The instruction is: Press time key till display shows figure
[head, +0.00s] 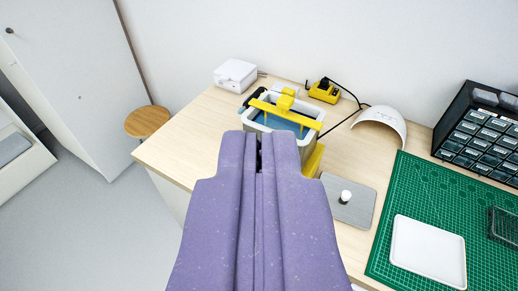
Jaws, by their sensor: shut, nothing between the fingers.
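My gripper (259,136), purple, fills the lower middle of the head view. Its two fingers are together with nothing between them. Its tips overlap the near side of a tub-like device (310,108) with white rim, blue inside and a yellow bar across it. The gripper hides the device's near side. I see no time key or display, and no figure is readable. I cannot tell whether the tips touch the device.
A white box (235,74) and a yellow-black charger (324,91) with a black cable stand behind. A white arched lamp (382,122), a grey plate (348,205) with a white knob, a green mat (425,190), a white tray (428,252) and a drawer cabinet (485,135) lie right. A stool (147,121) stands left.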

